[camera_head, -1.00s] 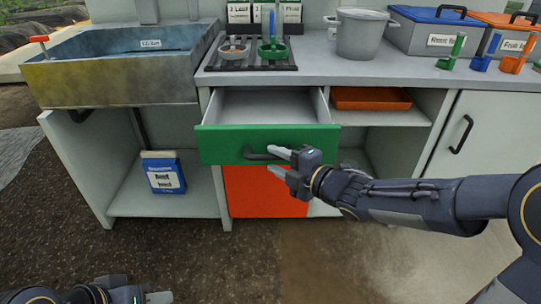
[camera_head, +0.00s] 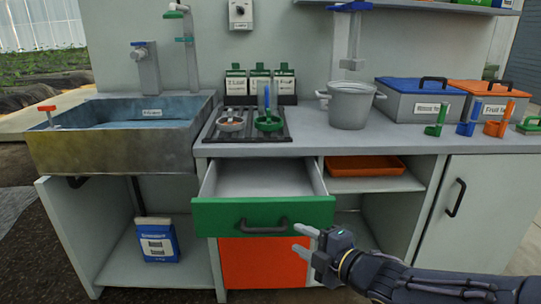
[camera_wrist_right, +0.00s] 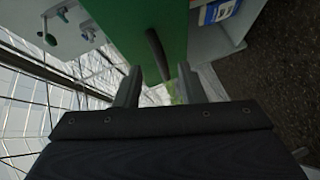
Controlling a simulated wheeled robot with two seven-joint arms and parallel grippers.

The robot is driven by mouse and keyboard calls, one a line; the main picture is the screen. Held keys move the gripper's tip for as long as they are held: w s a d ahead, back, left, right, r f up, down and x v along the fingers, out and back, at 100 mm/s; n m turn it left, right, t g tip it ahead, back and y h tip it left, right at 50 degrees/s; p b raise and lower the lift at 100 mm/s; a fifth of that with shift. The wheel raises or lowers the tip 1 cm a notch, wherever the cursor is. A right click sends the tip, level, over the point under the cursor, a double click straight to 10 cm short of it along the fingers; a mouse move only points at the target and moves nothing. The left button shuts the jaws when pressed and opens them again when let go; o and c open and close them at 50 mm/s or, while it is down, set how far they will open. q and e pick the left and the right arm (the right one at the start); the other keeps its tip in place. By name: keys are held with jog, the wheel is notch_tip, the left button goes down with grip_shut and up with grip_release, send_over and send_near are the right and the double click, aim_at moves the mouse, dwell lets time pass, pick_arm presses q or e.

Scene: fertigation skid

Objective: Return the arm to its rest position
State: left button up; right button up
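My right gripper (camera_head: 303,241) is in front of the cabinet, just right of and below the black handle (camera_head: 262,227) of the green drawer (camera_head: 220,217). The drawer is pulled open and looks empty inside. The gripper's fingers are spread and nothing is between them. In the right wrist view the open fingers (camera_wrist_right: 158,88) point at the green drawer front (camera_wrist_right: 125,30) and its handle (camera_wrist_right: 158,52), with a gap between. My left gripper does not show in either view now.
The open drawer juts out from the counter (camera_head: 330,137). On top are the sink (camera_head: 110,150), a grey pot (camera_head: 350,105), a blue-lidded box (camera_head: 420,103) and an orange-lidded box (camera_head: 488,103). A blue and white package (camera_head: 157,240) stands on the lower left shelf.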

jog(key=s+d+f+m+h, duration=0.1)
jog(key=s+d+m+h, duration=0.3)
jog(key=d+m, duration=0.3)
jog(key=s+d+m+h, duration=0.4)
jog(key=d+m, duration=0.3)
jog(key=s+a+f+m+g+y, duration=0.1)
jog(key=s+f+m+g, duration=0.2)
jog(key=s+m, duration=0.45)
jog(key=s+a+f+m+g+y, duration=0.15)
jog(key=s+m+g, duration=0.25)
jog(key=s, duration=0.7)
notch_tip(320, 180, up, 33)
jog(key=p, duration=3.3)
jog(key=shift+w+d+n+h+p, duration=0.15)
jog(key=shift+w+n+h+p, duration=0.2)
jog(key=shift+n, duration=0.1)
